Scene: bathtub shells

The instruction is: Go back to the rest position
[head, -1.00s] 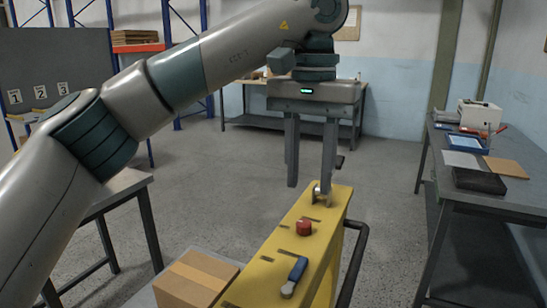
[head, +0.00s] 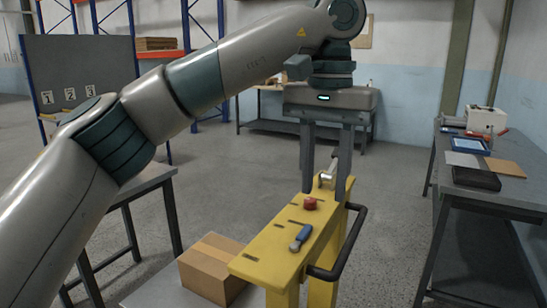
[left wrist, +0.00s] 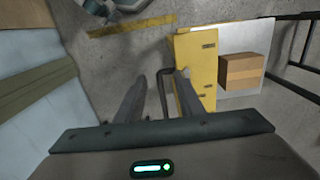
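My left gripper (head: 326,190) hangs with its fingers pointing down over the far end of a yellow stand (head: 268,252). My right gripper is in neither view.
The stand bears a red knob (head: 311,204) and a blue-handled item (head: 300,238); a black rail (head: 347,250) runs along its right side. A cardboard box (head: 212,270) sits left of it. A grey workbench (head: 463,210) stands at right.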

